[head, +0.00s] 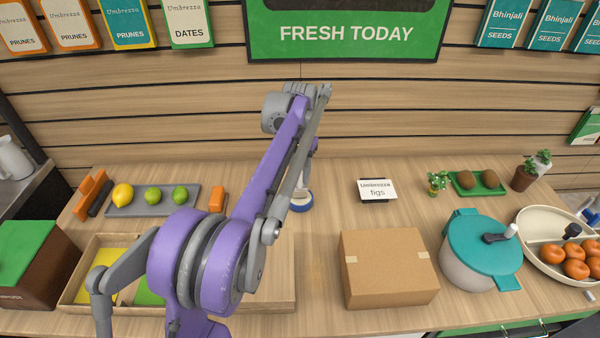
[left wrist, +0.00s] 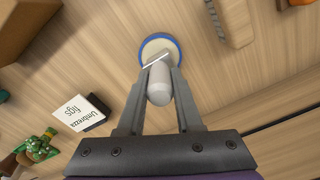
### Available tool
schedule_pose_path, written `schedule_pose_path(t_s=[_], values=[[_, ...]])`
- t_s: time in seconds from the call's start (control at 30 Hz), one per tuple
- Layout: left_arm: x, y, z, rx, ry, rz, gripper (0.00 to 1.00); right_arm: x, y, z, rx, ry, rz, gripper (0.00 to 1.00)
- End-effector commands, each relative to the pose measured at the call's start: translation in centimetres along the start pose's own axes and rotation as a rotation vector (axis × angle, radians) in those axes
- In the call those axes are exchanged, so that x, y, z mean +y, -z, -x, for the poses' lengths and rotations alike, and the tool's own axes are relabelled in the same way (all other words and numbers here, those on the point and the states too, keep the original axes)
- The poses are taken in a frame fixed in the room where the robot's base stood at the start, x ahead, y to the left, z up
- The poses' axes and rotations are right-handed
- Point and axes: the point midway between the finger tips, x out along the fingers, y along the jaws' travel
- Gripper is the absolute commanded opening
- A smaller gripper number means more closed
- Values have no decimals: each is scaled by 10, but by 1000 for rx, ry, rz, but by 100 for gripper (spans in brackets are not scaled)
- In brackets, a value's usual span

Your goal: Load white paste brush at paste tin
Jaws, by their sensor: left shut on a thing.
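The paste tin (head: 299,205) is a low round tin with a blue rim, standing on the wooden counter behind my left arm, which partly hides it. In the left wrist view the tin (left wrist: 176,43) has a pale cream inside. My left gripper (left wrist: 158,76) is shut on the white paste brush (left wrist: 159,88), whose pale rounded handle shows between the fingers. The brush's far end overlaps the tin in that view; whether it touches the paste cannot be told. In the head view the fingers are mostly hidden by the arm. My right gripper is not seen.
A figs card (head: 377,190) stands right of the tin, with a cardboard box (head: 388,270) nearer the front. A teal-lidded pot (head: 468,272) and a bowl of oranges (head: 530,224) stand farther right. A grey tray (head: 150,208) of fruit lies left. Counter between tin and card is clear.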

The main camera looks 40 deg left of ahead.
Motion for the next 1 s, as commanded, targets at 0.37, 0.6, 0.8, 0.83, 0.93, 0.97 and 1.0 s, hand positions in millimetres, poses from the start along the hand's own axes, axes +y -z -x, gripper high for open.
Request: schedule_pose_path(t_s=[0.37, 0.6, 0.8, 0.83, 0.93, 0.97, 1.0], values=[[0, 0, -5, 0, 0, 0, 0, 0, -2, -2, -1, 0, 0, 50], [0, 0, -8, 0, 0, 0, 0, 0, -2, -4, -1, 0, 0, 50], [0, 0, -8, 0, 0, 0, 0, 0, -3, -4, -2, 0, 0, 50], [0, 0, -8, 0, 0, 0, 0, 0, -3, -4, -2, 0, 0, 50], [0, 0, -8, 0, 0, 0, 0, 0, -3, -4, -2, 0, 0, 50], [0, 0, -8, 0, 0, 0, 0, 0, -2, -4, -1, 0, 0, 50], [0, 0, -8, 0, 0, 0, 0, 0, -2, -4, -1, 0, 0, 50]])
